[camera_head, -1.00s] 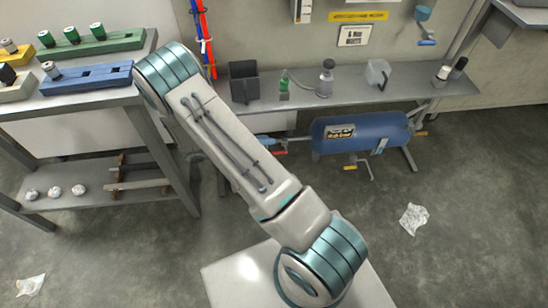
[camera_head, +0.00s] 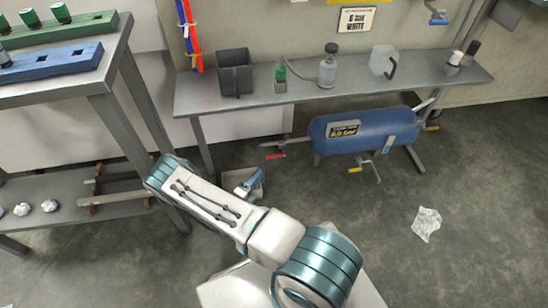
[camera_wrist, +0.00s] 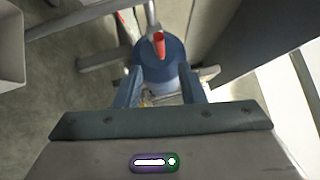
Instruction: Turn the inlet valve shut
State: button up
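A blue tank (camera_head: 365,132) lies on its side on a stand below the wall bench. A valve with a red lever (camera_head: 275,156) is on the pipe at its left end. A yellow lever (camera_head: 356,169) is under the tank, and an orange-yellow one (camera_head: 431,128) is at its right end. I cannot read which is the inlet. My gripper (camera_head: 254,182) is low, left of the tank, below and apart from the red lever. In the wrist view, its two fingers (camera_wrist: 160,90) are open and empty; a red handle (camera_wrist: 159,45) shows beyond them against a round blue surface (camera_wrist: 160,70).
The grey bench (camera_head: 310,95) above the tank carries a dark bin (camera_head: 235,72), a bottle (camera_head: 328,66) and a clear jug (camera_head: 382,60). A shelf table (camera_head: 105,75) stands left of my arm. Crumpled paper (camera_head: 427,224) lies on otherwise clear floor at right.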

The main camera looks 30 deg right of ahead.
aim_at(274, 156)
jog(key=b+x, duration=0.2)
jog(key=x, duration=0.9)
jog(key=shift+d, duration=0.1)
grip_shut()
